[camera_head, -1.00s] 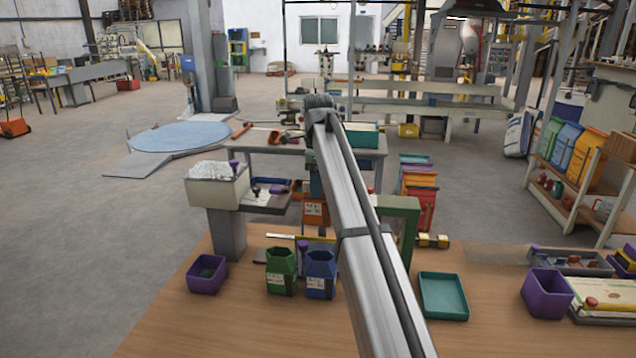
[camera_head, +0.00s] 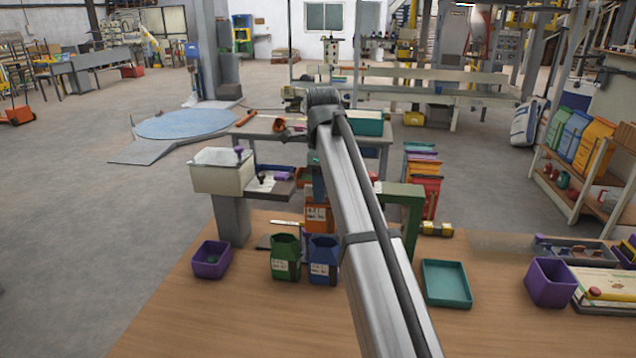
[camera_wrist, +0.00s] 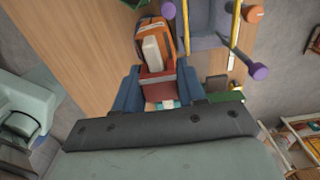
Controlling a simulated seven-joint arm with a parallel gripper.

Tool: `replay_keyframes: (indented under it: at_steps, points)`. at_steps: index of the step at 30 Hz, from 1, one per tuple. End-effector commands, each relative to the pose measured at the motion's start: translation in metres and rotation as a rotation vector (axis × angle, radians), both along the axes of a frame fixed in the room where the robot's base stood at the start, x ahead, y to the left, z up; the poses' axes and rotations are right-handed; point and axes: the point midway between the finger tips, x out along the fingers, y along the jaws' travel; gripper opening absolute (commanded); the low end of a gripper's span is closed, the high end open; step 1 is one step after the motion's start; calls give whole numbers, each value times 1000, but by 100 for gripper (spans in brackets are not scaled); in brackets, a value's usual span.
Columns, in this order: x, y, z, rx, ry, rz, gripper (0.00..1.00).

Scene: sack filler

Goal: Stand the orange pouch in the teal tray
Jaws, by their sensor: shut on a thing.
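The orange pouch (camera_head: 318,217) has a white label and shows beyond the green and blue pouches in the head view, left of my arm. It also shows in the wrist view (camera_wrist: 145,35), at the jaws. My gripper (camera_wrist: 158,88) has blue fingers and is shut on the pouch. In the head view my arm and the blue pouch are close around this spot, so I cannot tell how far the pouch is above the table. The teal tray (camera_head: 447,302) lies on the wooden table, right of my arm, and looks empty.
A green pouch (camera_head: 285,257) and a blue pouch (camera_head: 323,262) stand in front of the orange one. A green frame (camera_head: 412,215) stands between it and the tray. Purple bins stand at left (camera_head: 211,262) and right (camera_head: 551,283). The table's front left is bare.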

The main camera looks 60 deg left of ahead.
Motion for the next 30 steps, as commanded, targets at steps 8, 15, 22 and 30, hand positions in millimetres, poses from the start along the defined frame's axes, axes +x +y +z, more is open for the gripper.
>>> replay_keyframes:
  at_steps: [8,15,22,30]
  points:
    - [20,-20,0,0,0,-1,9]
    - [36,-36,0,0,0,-1,9]
    - [52,-51,0,0,0,-1,9]
    - [70,-70,0,0,0,-1,9]
